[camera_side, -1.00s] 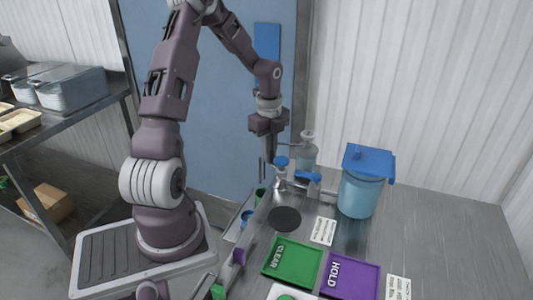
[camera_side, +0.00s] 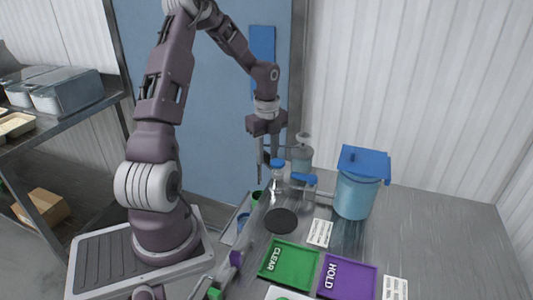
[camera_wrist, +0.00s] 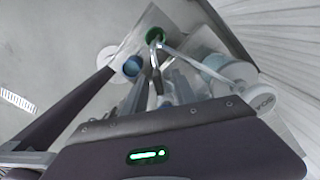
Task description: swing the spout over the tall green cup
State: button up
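In the wrist view a green cup (camera_wrist: 155,35) stands at the far end, with a blue cup (camera_wrist: 132,66) nearer on the left. A thin pale bar, seemingly the spout (camera_wrist: 190,58), runs from a round white part at the right to the green cup; its tip overlaps the cup's near edge. I cannot tell its height above the cup. My gripper (camera_side: 262,178) points down left of the blue-capped dispensers, above the green cup (camera_side: 256,196). Its fingers overlap the bar's tip region in the wrist view; contact and finger gap are unclear.
A blue-lidded tub (camera_side: 355,195) stands on the steel counter. A black disc (camera_side: 281,221), a green CLEAR tray (camera_side: 289,264) and a purple HOLD tray (camera_side: 347,278) lie in front. Blue-capped dispensers (camera_side: 277,164) stand close beside my gripper. The counter's right side is clear.

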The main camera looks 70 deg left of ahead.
jog(key=shift+r, duration=0.1)
notch_tip(320, 180, up, 7)
jog(key=shift+f, duration=0.15)
jog(key=shift+d+r, duration=0.35)
jog(key=s+d+r+n+t+y, duration=0.1)
jog(key=s+d+r+n, duration=0.15)
jog(key=d+r, duration=0.35)
jog(key=s+d+r+n+t+y, duration=0.1)
jog(key=d+r+n, duration=0.3)
jog(key=d, duration=0.4)
jog(key=s+d+r+n+t+h, duration=0.2)
jog(key=s+d+n+t, duration=0.1)
jog(key=s+d+n, duration=0.6)
jog(key=s+d, duration=0.3)
jog(key=s, duration=0.1)
jog(key=shift+r+n+t, duration=0.2)
jog(key=shift+n+t, duration=0.1)
jog(key=shift+n, duration=0.05)
